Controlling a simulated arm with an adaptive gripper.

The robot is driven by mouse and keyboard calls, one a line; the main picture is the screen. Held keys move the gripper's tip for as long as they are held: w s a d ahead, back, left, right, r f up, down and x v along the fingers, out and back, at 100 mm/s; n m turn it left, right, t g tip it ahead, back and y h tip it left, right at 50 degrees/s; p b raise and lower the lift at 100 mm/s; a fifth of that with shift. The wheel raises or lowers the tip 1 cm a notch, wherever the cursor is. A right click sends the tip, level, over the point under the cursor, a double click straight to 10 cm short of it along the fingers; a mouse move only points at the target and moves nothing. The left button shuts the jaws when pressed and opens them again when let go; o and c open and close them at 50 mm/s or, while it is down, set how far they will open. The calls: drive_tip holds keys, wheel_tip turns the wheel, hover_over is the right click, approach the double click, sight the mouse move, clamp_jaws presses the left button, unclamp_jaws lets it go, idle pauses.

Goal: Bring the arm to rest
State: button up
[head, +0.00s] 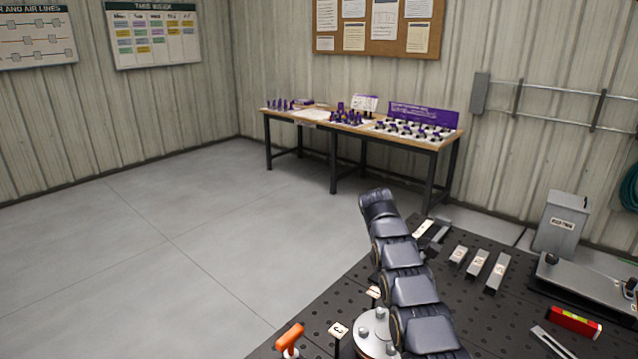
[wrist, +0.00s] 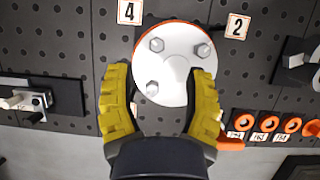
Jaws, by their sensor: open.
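My gripper (wrist: 160,72) shows in the wrist view with its two yellow fingers spread open. A round white flange (wrist: 165,48) with an orange edge and several bolt heads lies at and just beyond the fingertips. I cannot tell whether the fingers touch it. In the head view my dark jointed arm reaches over the black perforated table (head: 460,300), and the flange (head: 372,335) shows partly behind it. My fingers cannot be made out in the head view.
Number cards 4 (wrist: 129,11) and 2 (wrist: 238,26) stand by the flange. Several orange rings (wrist: 268,124) and an orange-handled tool (head: 290,339) are near. Metal bars (head: 478,262), a red level (head: 575,321) and a grey box (head: 562,224) are at right. Left floor is clear.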

drive_tip(key=s+a+r+m, duration=0.2)
drive_tip(key=s+r, duration=0.5)
drive_tip(key=s, duration=0.1)
drive_tip(key=s+a+r+m, duration=0.2)
drive_tip(key=s+r+m, duration=0.1)
drive_tip(key=s+r, duration=0.45)
drive_tip(key=s+a+m+y, duration=0.1)
drive_tip(key=s+a, duration=0.1)
drive_tip(key=s, duration=0.6)
drive_tip(key=s+a+f+m+y, duration=0.1)
drive_tip(key=s+a, duration=0.2)
drive_tip(key=s, duration=0.6)
drive_tip(key=s+a+f+m+t+y, duration=0.1)
drive_tip(key=s+a+m, duration=0.1)
drive_tip(key=s, duration=0.7)
drive_tip(key=shift+a+f, duration=0.15)
drive_tip(key=shift+a, duration=0.35)
